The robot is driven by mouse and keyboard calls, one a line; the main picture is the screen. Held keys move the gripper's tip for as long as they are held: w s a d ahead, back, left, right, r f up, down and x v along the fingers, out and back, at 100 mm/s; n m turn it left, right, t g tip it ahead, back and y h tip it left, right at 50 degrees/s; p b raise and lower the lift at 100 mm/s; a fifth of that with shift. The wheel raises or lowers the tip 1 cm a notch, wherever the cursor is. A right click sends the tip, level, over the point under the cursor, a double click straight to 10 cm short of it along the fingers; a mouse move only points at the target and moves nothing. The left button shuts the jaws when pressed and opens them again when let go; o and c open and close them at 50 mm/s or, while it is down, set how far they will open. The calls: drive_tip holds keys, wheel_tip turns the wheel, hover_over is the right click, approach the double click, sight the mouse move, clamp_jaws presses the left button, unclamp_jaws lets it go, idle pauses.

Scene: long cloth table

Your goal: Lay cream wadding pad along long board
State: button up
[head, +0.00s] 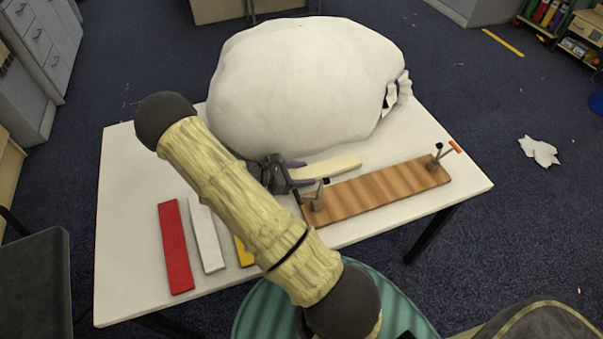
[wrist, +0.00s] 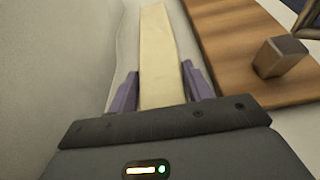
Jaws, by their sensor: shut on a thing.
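The cream wadding pad (head: 330,167) is a long flat strip between the big white mound and the long board. My gripper (head: 297,174) is shut on its near left end. In the wrist view the pad (wrist: 160,60) runs straight away between the two purple fingers of my gripper (wrist: 162,92). The long board (head: 385,190) is brown striped wood and lies on the table to the right of the pad, roughly parallel to it. The board also shows in the wrist view (wrist: 225,45), with a gap between it and the pad.
A large white mound (head: 300,80) fills the back of the table (head: 130,200). Clamp-like metal fittings stand at the board's left end (head: 318,198) and right end (head: 437,158). Red (head: 175,245), white (head: 206,238) and yellow (head: 243,252) strips lie at left.

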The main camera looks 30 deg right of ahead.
drive_tip(key=shift+f, duration=0.15)
drive_tip(key=o, duration=0.9)
drive_tip(key=shift+o, duration=0.2)
drive_tip(key=shift+r, duration=0.2)
drive_tip(key=v, duration=1.2)
